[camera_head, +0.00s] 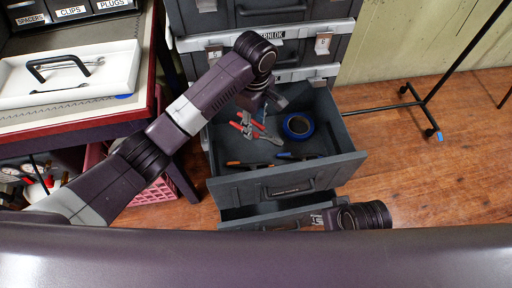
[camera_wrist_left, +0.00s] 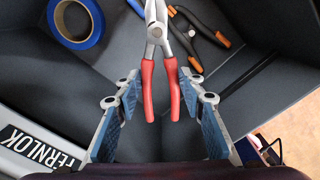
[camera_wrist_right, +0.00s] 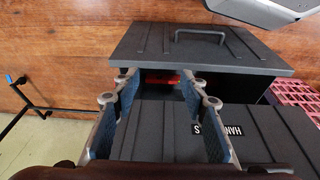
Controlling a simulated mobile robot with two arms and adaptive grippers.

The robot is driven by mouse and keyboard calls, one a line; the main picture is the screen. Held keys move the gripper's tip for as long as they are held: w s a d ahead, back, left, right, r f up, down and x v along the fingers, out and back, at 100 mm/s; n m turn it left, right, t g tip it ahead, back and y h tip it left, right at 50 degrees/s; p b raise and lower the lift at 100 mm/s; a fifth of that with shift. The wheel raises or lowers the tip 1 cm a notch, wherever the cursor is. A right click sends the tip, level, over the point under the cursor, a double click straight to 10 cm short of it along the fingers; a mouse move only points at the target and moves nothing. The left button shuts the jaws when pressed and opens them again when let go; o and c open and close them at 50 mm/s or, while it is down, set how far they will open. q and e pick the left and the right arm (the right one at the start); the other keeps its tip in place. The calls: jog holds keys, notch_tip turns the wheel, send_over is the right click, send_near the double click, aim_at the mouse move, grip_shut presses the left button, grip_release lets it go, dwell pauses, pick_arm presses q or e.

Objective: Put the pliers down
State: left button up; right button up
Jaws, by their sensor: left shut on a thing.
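The red-handled pliers (camera_head: 247,126) are inside the open upper drawer (camera_head: 345,158). In the left wrist view the pliers (camera_wrist_left: 148,85) have their jaws pointing away from me and their red handles between the fingers. My left gripper (camera_wrist_left: 160,86) is shut on these handles; I cannot tell whether the pliers touch the drawer floor. In the head view the left wrist partly hides the gripper. My right gripper (camera_wrist_right: 160,86) is open and empty, low in front of the drawers.
The drawer also holds a blue tape roll (camera_head: 298,126) and orange-handled tools (camera_head: 246,164). A lower drawer (camera_head: 240,212) is partly open beneath. A workbench with a white tray (camera_head: 120,72) stands at left, a pink crate (camera_head: 150,193) below it. A black stand (camera_head: 428,112) is at right.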

pick_arm(q)
jog(key=b, duration=0.1)
send_over(254, 152)
notch_tip(254, 152, down, 5)
pick_arm(e)
jog(key=v, duration=0.5)
pick_arm(q)
notch_tip(254, 152, down, 4)
jog(key=shift+d+f+b, duration=0.1)
jog(key=shift+f+b, duration=0.05)
jog(key=shift+b, duration=0.7)
jog(key=shift+f+b, duration=0.35)
jog(key=shift+f, duration=0.55)
notch_tip(254, 152, down, 2)
jog(key=shift+b, duration=0.35)
jog(key=shift+f, duration=0.1)
pick_arm(e)
jog(key=w+a+t, duration=0.1)
jog(key=w+t, duration=0.2)
jog(key=w, duration=0.3)
jog(key=shift+a+y, duration=0.3)
jog(key=shift+w+r, duration=0.1)
jog(key=shift+r, duration=0.05)
pick_arm(q)
jog(key=shift+f, duration=0.1)
jog(key=o, duration=1.3)
pick_arm(e)
jog(key=shift+s+d, duration=0.1)
jog(key=shift+s, duration=0.1)
